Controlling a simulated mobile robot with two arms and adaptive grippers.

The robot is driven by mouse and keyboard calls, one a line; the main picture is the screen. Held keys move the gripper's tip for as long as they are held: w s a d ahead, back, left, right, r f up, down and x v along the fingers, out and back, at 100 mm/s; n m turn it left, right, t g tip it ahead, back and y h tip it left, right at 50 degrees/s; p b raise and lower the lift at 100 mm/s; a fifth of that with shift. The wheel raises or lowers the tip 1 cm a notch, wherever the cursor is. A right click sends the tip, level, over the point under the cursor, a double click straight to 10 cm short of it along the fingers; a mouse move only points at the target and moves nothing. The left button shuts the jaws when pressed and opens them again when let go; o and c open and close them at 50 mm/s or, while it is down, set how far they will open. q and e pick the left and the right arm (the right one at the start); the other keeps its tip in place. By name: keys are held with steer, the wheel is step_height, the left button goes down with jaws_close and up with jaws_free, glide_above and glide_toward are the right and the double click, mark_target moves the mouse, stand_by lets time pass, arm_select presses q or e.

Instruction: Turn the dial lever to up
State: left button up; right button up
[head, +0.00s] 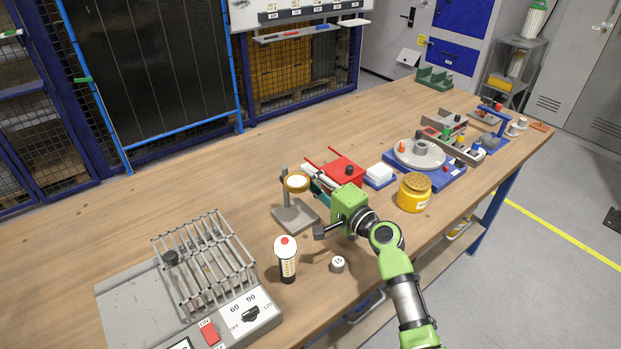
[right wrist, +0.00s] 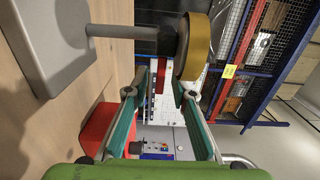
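I cannot tell for sure which part is the dial lever. A black dial knob (head: 250,313), with marks OFF, 60, 90 and 120 around it, sits on the front of a grey rack unit (head: 130,306); its exact pointing is too small to read. My right gripper (head: 316,181) is well away from it, beside a stand with a yellow-rimmed round head (head: 297,182). In the right wrist view its two teal fingers (right wrist: 160,94) are apart with nothing held between them. The stand's yellow head (right wrist: 194,46) is just beyond the fingertips. My left gripper is out of view.
A red fixture (head: 345,167) is close behind my right gripper. A red-topped bottle (head: 286,260) and a small white-topped cylinder (head: 338,264) stand nearby. A yellow jar (head: 413,193) and a blue-based rotary jig (head: 399,172) are to the right. The table's left back is clear.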

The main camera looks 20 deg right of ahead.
steer(key=shift+s, duration=0.2)
steer(key=v, duration=1.1)
steer(key=shift+s, duration=0.3)
steer(key=shift+d, duration=0.2)
